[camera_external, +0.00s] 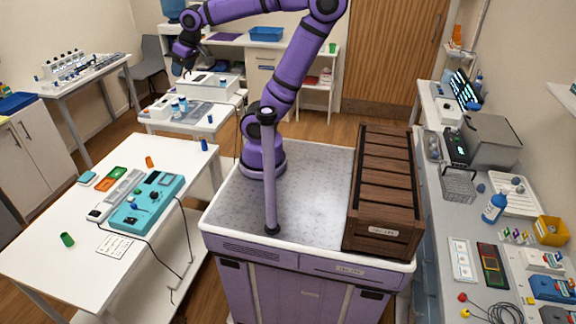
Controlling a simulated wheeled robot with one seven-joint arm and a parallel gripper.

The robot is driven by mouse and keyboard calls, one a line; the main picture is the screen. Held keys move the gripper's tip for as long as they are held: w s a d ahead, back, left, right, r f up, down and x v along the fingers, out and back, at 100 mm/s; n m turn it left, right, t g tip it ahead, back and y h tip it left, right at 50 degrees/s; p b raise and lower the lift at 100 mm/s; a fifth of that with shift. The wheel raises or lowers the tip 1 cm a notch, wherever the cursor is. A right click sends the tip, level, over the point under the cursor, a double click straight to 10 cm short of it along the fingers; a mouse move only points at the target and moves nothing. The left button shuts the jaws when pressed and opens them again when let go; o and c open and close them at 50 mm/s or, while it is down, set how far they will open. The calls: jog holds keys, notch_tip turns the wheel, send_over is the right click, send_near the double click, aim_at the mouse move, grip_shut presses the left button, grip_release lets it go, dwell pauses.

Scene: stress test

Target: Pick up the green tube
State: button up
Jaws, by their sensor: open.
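A small green tube (67,239) lies on the near left part of the white table (45,268), apart from the other items there. My purple arm reaches up and to the left, away from that table. My gripper (186,72) is small in the picture, by the white box-like device (208,86) on the table farther back. It is open, and I see nothing between its fingers. It is well behind and to the right of the green tube.
The white table also holds a teal device (147,203) with cables, orange (149,161) and blue (204,145) tubes, and a paper (114,244). A dark wooden crate (385,195) stands on my base. A cluttered counter (455,215) runs along the right.

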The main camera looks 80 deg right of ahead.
jog(key=w+a+f+m+g, duration=0.1)
jog(key=w+a+f, duration=0.1)
jog(key=w+a, duration=0.75)
jog(key=w+a+f+m+g, duration=0.1)
jog(key=w+a, duration=0.3)
jog(key=w, duration=1)
jog(key=m+g+h, duration=0.1)
jog(key=m+g, duration=0.1)
jog(key=m, duration=0.2)
send_over(66, 238)
jog(key=f, duration=3.7)
jog(key=shift+d+f, duration=0.2)
jog(key=shift+f, duration=0.15)
jog(key=f, duration=0.5)
jog(key=shift+w+d+f, duration=0.15)
jog(key=shift+w, duration=0.2)
jog(key=f, duration=0.3)
jog(key=w+f, duration=0.1)
jog(key=f, duration=0.1)
jog(key=c, duration=1)
